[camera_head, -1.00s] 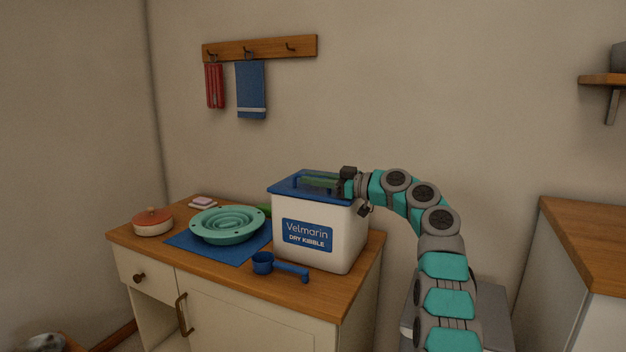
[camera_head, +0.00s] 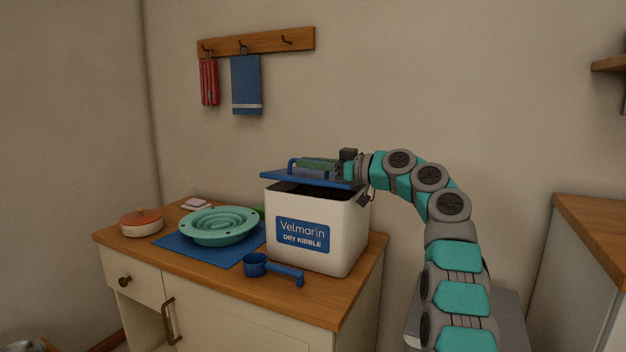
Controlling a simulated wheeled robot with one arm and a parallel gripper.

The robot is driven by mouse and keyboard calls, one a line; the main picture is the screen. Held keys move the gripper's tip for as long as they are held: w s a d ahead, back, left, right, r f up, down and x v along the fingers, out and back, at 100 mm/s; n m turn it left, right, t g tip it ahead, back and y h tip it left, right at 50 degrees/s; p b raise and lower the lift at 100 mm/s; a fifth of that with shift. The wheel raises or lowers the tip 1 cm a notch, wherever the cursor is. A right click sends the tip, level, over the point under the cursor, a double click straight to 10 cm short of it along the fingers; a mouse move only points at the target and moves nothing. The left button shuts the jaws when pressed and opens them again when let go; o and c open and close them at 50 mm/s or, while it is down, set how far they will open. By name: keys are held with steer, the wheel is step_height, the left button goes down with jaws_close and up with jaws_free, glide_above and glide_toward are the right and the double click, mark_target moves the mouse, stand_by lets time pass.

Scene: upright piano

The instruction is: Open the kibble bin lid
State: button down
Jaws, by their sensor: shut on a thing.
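The white kibble bin (camera_head: 335,237) with a blue "Velmarin Dry Kibble" label stands upright on the wooden counter. Its blue lid (camera_head: 279,176) is lifted off the rim at the front and left, and a dark gap shows beneath it. Whether the lid's right or back edge still touches the bin is hidden. My gripper (camera_head: 319,164) reaches in from the right and is shut on the lid's blue handle (camera_head: 291,167). The fingers partly cover the handle.
A blue scoop (camera_head: 256,265) lies in front of the bin. A teal bowl (camera_head: 218,224) stands on a blue mat (camera_head: 176,240) to the left, near a lidded orange-and-white dish (camera_head: 141,222). Towels hang from a wall rack (camera_head: 265,41) above.

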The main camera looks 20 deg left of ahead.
steer(key=shift+w, duration=0.1)
steer(key=c, duration=0.9)
jaws_free()
steer(key=shift+d, duration=0.1)
steer(key=d+b, duration=0.1)
steer(key=d, duration=0.2)
steer(key=d+b, duration=0.1)
steer(key=d, duration=0.2)
steer(key=shift+s+d+f, duration=0.1)
steer(key=shift+s+d, duration=0.1)
steer(key=shift+d, duration=0.1)
steer(key=shift+s+d, duration=0.15)
steer(key=shift+d, duration=0.4)
steer(key=shift+s, duration=0.1)
